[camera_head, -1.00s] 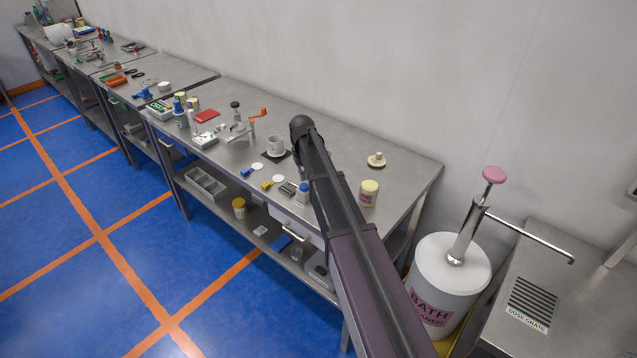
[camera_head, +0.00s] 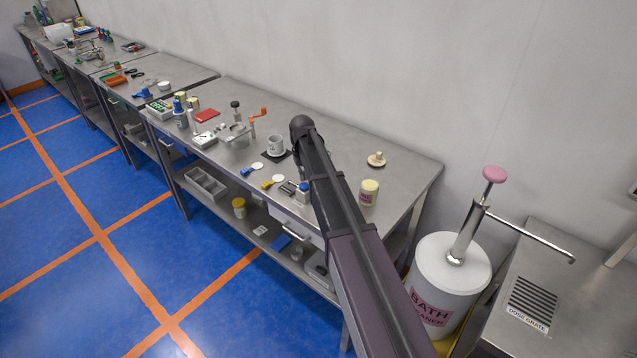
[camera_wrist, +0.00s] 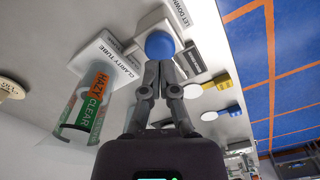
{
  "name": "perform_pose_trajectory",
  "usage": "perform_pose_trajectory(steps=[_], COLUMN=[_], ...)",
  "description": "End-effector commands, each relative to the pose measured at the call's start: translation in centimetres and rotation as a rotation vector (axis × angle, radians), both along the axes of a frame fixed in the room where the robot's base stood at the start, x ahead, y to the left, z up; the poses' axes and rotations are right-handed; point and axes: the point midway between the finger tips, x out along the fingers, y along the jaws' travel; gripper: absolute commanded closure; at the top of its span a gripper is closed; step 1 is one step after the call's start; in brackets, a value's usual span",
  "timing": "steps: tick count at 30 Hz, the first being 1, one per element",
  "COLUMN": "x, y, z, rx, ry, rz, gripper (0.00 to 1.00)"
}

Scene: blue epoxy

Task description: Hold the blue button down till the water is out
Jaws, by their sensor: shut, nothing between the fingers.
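The blue button (camera_wrist: 159,45) is a round dome on a white block in the wrist view, near a plate reading "LET DOWN". My gripper (camera_wrist: 159,64) is shut and empty, its fingertips together at the button's near edge. They appear to touch it; I cannot tell how far it is pressed. A clear tube (camera_wrist: 72,134) stands left of the gripper, by a "CLARITY TUBE" plate (camera_wrist: 107,62). Its strip (camera_wrist: 96,95) reads orange "HAZY" and green "CLEAR". I cannot make out a water level. In the head view my arm hides the gripper and tube.
Yellow (camera_wrist: 225,83) and blue (camera_wrist: 232,110) handled pieces lie right of my gripper. On the steel bench (camera_head: 330,140) are a mug (camera_head: 275,145), a pink-labelled jar (camera_head: 369,192) and a cream lid-like piece (camera_head: 376,160). A white pump drum (camera_head: 448,270) stands off the bench's right end.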

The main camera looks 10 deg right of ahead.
Motion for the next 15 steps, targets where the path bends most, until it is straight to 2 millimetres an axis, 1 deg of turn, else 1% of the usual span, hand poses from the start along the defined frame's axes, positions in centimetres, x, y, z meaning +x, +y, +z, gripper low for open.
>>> perform_pose_trajectory(steps=[15], x=[0.0], y=[0.0], z=[-1.2], rx=[0.000], ry=[0.000], rz=[0.000], gripper=[1.00])
